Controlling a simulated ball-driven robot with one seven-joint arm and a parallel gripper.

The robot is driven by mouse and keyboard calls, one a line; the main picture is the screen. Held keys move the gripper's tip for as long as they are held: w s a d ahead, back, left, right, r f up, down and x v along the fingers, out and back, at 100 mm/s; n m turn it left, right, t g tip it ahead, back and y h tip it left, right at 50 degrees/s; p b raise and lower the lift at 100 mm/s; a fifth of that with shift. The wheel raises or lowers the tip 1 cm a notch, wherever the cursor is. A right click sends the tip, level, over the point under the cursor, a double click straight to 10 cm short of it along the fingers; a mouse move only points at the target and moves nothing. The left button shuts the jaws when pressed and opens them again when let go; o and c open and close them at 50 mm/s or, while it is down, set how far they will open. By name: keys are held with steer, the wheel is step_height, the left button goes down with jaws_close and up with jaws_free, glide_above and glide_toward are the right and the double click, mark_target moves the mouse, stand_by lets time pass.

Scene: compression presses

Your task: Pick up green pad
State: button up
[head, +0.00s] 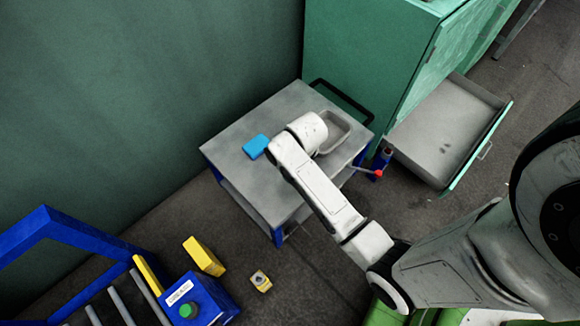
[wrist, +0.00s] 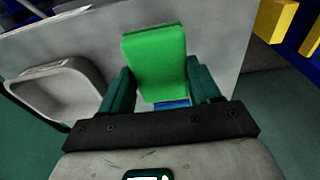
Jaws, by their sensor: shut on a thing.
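The green pad (wrist: 154,62) is a bright green rectangular block between the two dark green fingers of my gripper (wrist: 160,84) in the wrist view. My gripper is shut on it. The grey table top lies behind the pad; I cannot tell whether they touch. In the head view my arm hides the pad and the fingers.
A blue pad (head: 255,146) lies on the grey table (head: 232,140), left of my arm. A grey tray (head: 338,131) is at the table's right; it also shows in the wrist view (wrist: 62,88). An open drawer (head: 440,130) stands further right. Yellow blocks (head: 204,256) are lower left.

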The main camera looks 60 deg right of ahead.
steer(key=s+a+r+p, duration=0.2)
steer(key=s+r, duration=0.4)
steer(key=s, duration=0.4)
steer(key=shift+s+a+r, duration=0.25)
steer(key=shift+s+a, duration=0.05)
steer(key=shift+a, duration=0.2)
